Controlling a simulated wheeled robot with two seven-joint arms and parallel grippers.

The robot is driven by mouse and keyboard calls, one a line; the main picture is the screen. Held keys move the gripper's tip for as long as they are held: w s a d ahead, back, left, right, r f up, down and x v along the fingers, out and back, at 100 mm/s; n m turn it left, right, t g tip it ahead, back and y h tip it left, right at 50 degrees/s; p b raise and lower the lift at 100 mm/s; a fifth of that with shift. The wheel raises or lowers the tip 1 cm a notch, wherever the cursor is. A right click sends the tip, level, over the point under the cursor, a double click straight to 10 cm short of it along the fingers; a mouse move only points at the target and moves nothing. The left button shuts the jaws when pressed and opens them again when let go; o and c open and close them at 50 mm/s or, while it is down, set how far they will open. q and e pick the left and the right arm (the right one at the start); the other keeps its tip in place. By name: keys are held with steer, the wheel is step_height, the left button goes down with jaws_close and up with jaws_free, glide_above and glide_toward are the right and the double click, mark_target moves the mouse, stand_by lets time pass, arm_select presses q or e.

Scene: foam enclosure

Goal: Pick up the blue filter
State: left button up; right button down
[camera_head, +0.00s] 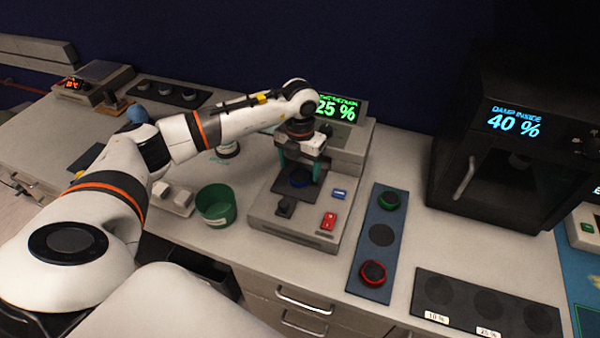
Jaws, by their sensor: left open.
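The blue filter (300,178) is a small dark blue disc on the dark square plate of the grey device with the green "25 %" display. My left gripper (299,169) points down over this plate, with one teal finger on each side of the filter. Its jaws are open. The gripper partly covers the filter's far side, and I cannot tell how far the fingertips are above the plate. My right gripper is not in view.
The grey device (262,217) has a red button and a blue button in front. A green cup (216,205) stands to its left. A blue tray (359,249) to its right holds green and red filters. A black chamber (450,140) reads "40 %". A dark slotted tray (467,330) lies front right.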

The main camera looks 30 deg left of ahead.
mark_target(300, 176)
arm_select(q)
step_height(300, 176, down, 2)
steer(key=shift+f, duration=0.3)
steer(key=shift+c, duration=0.9)
steer(key=c, duration=0.9)
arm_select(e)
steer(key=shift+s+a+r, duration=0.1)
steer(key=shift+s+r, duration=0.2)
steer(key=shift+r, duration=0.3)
arm_select(q)
steer(key=shift+r, duration=0.1)
